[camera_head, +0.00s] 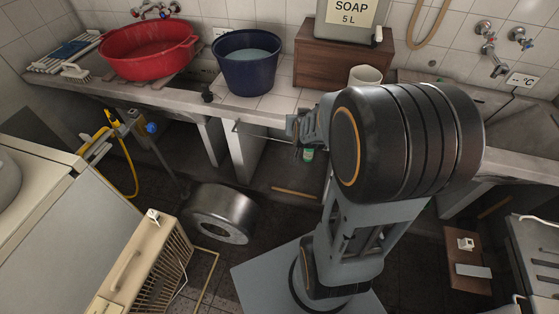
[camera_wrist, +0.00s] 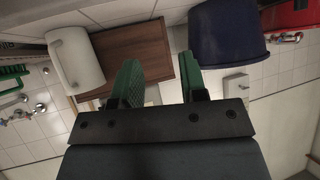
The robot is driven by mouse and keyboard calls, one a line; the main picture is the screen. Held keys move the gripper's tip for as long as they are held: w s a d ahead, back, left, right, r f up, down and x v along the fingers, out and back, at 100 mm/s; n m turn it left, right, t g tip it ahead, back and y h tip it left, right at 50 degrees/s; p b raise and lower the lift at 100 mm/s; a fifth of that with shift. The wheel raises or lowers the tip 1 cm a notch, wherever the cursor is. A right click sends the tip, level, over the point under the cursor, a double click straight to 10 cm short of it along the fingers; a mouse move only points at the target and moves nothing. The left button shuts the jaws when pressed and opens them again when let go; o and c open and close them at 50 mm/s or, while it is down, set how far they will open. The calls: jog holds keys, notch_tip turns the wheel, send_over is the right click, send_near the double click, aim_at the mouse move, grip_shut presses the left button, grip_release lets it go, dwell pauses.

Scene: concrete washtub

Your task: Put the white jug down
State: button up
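The white jug (camera_head: 365,75) stands on the tiled counter in the head view, partly hidden behind my arm. In the wrist view, which is turned upside down, the white jug (camera_wrist: 76,58) shows at the left with its handle, beside the brown wooden box. My gripper (camera_wrist: 160,82) has its two green-padded fingers apart, with nothing held between them. The jug is apart from the fingers, off to their left in the wrist view.
The brown wooden box (camera_head: 338,65) carries a soap canister (camera_head: 347,22) behind the jug. A dark blue bucket (camera_head: 247,72) with water and a red basin (camera_head: 148,57) stand to the left. Taps (camera_head: 497,57) are on the right wall. Bare tiles lie between bucket and box.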

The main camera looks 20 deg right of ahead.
jog(key=s+a+r+n+g+y, duration=0.2)
jog(key=s+a+g, duration=0.1)
jog(key=s+a, duration=0.4)
jog(key=s+a+r+n+g+y, duration=0.2)
jog(key=s+a+n+g, duration=0.1)
jog(key=s+a, duration=0.4)
jog(key=shift+s+r+g, duration=0.2)
jog(key=shift+s+g, duration=0.05)
jog(key=shift+g, duration=0.45)
